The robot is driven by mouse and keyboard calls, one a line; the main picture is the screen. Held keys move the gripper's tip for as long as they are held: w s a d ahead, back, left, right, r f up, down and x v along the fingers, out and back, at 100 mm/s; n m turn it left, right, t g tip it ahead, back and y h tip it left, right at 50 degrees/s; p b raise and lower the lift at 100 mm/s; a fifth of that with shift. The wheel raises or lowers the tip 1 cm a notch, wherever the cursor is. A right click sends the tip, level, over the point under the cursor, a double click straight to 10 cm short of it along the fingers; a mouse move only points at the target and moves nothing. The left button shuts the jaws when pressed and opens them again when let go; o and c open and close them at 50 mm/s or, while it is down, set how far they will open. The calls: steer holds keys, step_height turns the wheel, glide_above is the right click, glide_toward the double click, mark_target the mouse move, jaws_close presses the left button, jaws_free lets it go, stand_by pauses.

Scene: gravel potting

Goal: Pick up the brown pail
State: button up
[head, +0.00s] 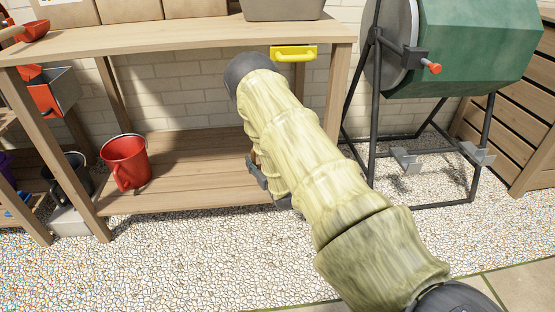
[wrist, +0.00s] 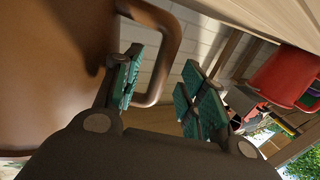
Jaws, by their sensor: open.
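The brown pail (wrist: 60,70) fills the left of the wrist view, very close to the camera. Its loop handle (wrist: 170,45) sticks out from its side. My gripper (wrist: 163,88) is open, with green-padded fingers. In the picture, the handle lies between the two fingertips, its lower end close to the left finger. I cannot tell whether any finger touches it. In the head view my arm hides the brown pail, and only a dark part of my gripper (head: 257,178) shows by the low shelf.
A red pail (head: 125,160) stands on the low shelf (head: 190,178), left of my arm; a red pail (wrist: 284,78) also shows at right in the wrist view. The wooden bench top (head: 180,34) is above. A green drum (head: 480,45) on a black stand is at right.

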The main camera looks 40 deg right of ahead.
steer(key=shift+w+d+b, duration=0.15)
steer(key=shift+w+b, duration=0.25)
steer(key=shift+w, duration=0.8)
jaws_close()
steer(key=shift+r, duration=0.1)
steer(key=shift+r, duration=0.15)
